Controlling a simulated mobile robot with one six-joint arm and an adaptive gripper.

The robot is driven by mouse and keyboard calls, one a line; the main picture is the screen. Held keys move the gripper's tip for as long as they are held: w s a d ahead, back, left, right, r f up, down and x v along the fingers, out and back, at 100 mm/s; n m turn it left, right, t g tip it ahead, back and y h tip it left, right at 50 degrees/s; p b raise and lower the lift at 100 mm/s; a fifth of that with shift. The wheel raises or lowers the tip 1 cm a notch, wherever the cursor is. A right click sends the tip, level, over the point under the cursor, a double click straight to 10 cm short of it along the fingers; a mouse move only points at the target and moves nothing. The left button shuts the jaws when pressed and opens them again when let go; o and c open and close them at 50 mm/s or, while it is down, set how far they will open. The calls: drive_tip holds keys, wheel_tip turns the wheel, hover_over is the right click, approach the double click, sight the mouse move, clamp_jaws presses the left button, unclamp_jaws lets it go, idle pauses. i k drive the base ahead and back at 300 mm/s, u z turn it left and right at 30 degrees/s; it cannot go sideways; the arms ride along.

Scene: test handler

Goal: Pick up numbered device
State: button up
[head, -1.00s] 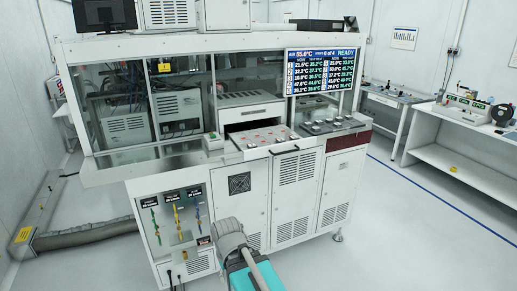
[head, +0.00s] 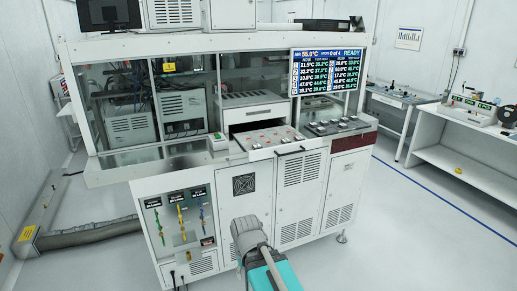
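The test handler (head: 298,212) is a large white cabinet with windows. An open drawer tray (head: 262,152) sticks out of its middle and carries several small pieces with reddish marks. No number can be read on them at this size. Several dark, square devices or sockets (head: 338,126) sit in a row on the ledge right of the drawer. My arm shows at the bottom centre as a grey joint and a teal part, in front of the lower cabinet doors. No gripper fingers show.
A screen (head: 325,70) above the ledge lists temperatures and READY. A lit box (head: 217,141) stands left of the drawer. White benches (head: 470,150) with equipment stand at the right. A thick grey hose (head: 85,236) lies on the left floor. Floor between handler and benches is clear.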

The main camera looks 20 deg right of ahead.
sight(255, 146)
drive_tip(key=z, duration=0.05)
drive_tip(key=i, duration=0.95)
drive_tip(key=u, duration=0.05)
